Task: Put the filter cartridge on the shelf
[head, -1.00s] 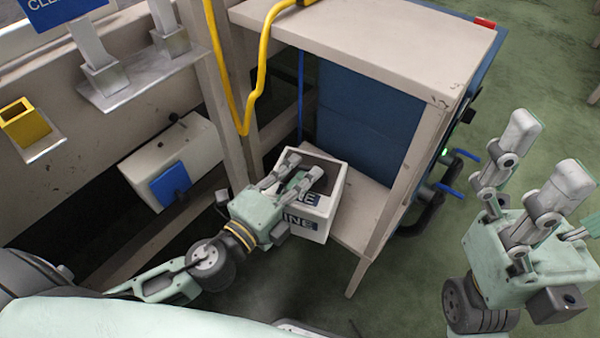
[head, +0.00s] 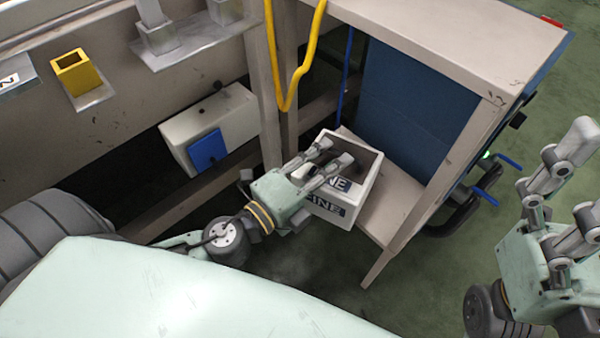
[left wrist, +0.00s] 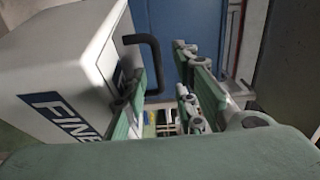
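A white box labelled FINE (head: 359,203), which I take for the filter cartridge, is at the left edge of the beige stand's lower shelf (head: 397,200). Whether it rests fully on that shelf is unclear. In the left wrist view the box (left wrist: 52,60) has a black handle (left wrist: 154,55). My left gripper (head: 337,151) is over the box; its fingers (left wrist: 165,90) are apart near the handle, and no grip on it shows. The fingers hide part of the box's top. My right gripper (head: 582,173) is at the right edge, fingers apart and empty.
The beige stand's top (head: 440,30) overhangs the lower shelf, with a blue panel (head: 415,105) behind. A yellow hose (head: 290,85) hangs by a post. A pale box with a blue patch (head: 207,149) is at the left. Green floor lies open at the right.

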